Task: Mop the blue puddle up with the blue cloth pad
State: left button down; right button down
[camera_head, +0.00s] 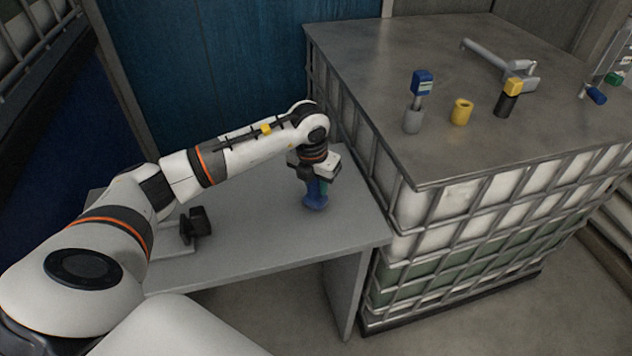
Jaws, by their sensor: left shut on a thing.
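My left gripper (314,171) points down over the right part of the grey table. It is shut on a blue thing (315,201), which I take to be the blue cloth pad. The pad is small in view and partly covered by the gripper. Its lower end is at or very near the table top; I cannot tell if it touches. A bit of green shows beside it. I cannot make out a separate blue puddle; it may be hidden under the pad or gripper. My right gripper is not in view.
The grey table (255,235) is mostly bare, with a black object (197,222) at its left. A caged tank (470,225) stands close on the right. Its higher metal top carries a blue-topped tool (421,84), a yellow cup (461,111) and a yellow-and-black piece (509,97).

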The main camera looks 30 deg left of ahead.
pick_arm(q)
jog(key=shift+f, duration=0.35)
jog(key=shift+w+d+r, duration=0.1)
jog(key=shift+d, duration=1.15)
jog(key=shift+a, duration=0.15)
jog(key=shift+a+b, duration=0.5)
jog(key=shift+a, duration=0.6)
